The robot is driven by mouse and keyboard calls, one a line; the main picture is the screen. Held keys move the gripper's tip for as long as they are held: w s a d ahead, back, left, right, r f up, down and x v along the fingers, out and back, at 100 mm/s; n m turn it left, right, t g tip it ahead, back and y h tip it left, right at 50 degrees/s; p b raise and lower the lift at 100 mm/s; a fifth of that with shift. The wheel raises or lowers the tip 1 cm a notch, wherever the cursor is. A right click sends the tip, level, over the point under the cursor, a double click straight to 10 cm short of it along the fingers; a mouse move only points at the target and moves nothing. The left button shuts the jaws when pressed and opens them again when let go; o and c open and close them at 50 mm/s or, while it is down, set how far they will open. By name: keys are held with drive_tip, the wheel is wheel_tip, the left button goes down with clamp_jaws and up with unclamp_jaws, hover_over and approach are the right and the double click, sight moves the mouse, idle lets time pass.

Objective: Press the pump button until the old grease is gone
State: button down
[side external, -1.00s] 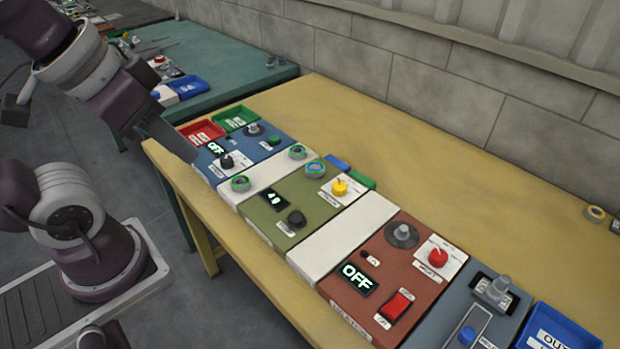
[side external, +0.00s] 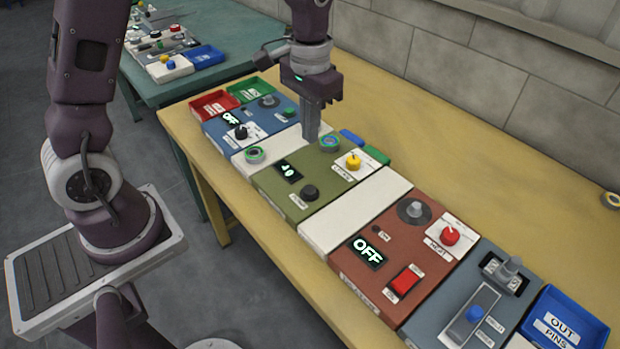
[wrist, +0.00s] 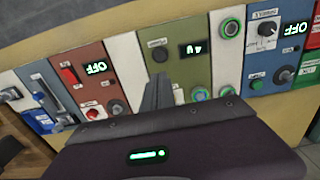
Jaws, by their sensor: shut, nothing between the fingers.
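I cannot tell which control is the pump button, as the small labels do not read clearly. A green panel (side external: 265,184) on the yellow bench carries a lit display (side external: 287,171), a round black button (side external: 310,193) and a yellow knob (side external: 353,161). The black button also shows in the wrist view (wrist: 159,54), near my fingertips. My gripper (side external: 311,135) is shut and empty, pointing down near the back edge of the green panel and the white strip beside it. Its fingers also show in the wrist view (wrist: 157,88) and hide part of the panel. No grease is visible.
A blue panel (side external: 222,135) with an OFF display lies left of the green one. A red panel (side external: 345,258) with a red rocker switch (side external: 405,282) lies right. Green-ringed round parts (side external: 255,154) sit nearby. A blue tray (side external: 590,330) stands far right.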

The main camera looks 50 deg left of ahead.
sight(309, 190)
wheel_tip(309, 190, down, 14)
idle(0.5)
drive_tip(key=shift+s+f, duration=0.1)
drive_tip(key=shift+f, duration=1.05)
wheel_tip(309, 190, up, 14)
drive_tip(key=shift+r, duration=0.2)
